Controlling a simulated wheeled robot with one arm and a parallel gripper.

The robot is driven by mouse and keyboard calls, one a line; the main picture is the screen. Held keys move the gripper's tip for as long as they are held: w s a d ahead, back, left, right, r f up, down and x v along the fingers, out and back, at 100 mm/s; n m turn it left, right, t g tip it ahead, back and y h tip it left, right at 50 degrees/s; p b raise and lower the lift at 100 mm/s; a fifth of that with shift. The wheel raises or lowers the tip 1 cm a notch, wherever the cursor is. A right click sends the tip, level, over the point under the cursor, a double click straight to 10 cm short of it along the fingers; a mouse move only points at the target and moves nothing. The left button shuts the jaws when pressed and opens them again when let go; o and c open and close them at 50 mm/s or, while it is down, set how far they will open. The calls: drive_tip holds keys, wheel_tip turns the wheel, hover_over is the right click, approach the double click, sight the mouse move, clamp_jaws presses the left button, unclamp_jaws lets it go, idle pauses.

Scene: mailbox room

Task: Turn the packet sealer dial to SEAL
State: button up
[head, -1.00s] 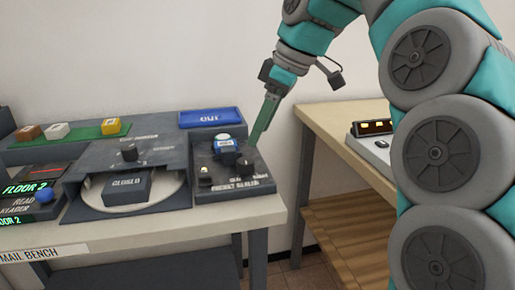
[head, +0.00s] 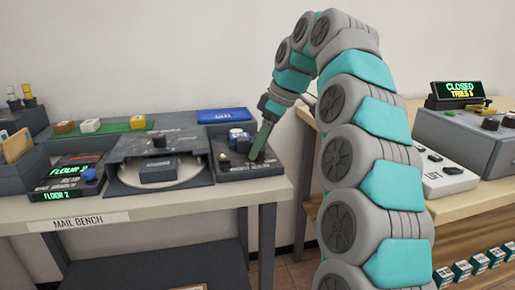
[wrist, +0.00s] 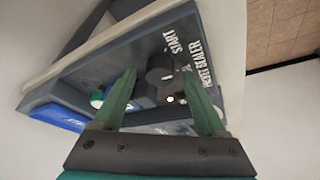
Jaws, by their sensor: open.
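The packet sealer (head: 262,170) is a dark grey box at the right end of the mail bench. In the wrist view its top (wrist: 213,45) carries the words START and PACKET SEALER. A round black knob (wrist: 158,67) with a small pale mark stands between my fingertips in that view; whether they touch it I cannot tell. The dial's setting cannot be read. My gripper (head: 254,153) is open, its green fingers pointing down over the sealer; it also shows in the wrist view (wrist: 160,76). The fingers hide part of the sealer in the head view.
A blue tray (head: 222,115) lies behind the sealer. A white and blue cylinder (head: 236,136) stands on the sealer's back left. A grey unit with a round plate (head: 190,172) is left of it. A wooden bench (head: 470,205) with a grey device (head: 465,140) stands at right.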

drive_tip(key=shift+f, duration=0.1)
drive_tip(key=shift+c, duration=0.2)
clamp_jaws()
idle(0.5)
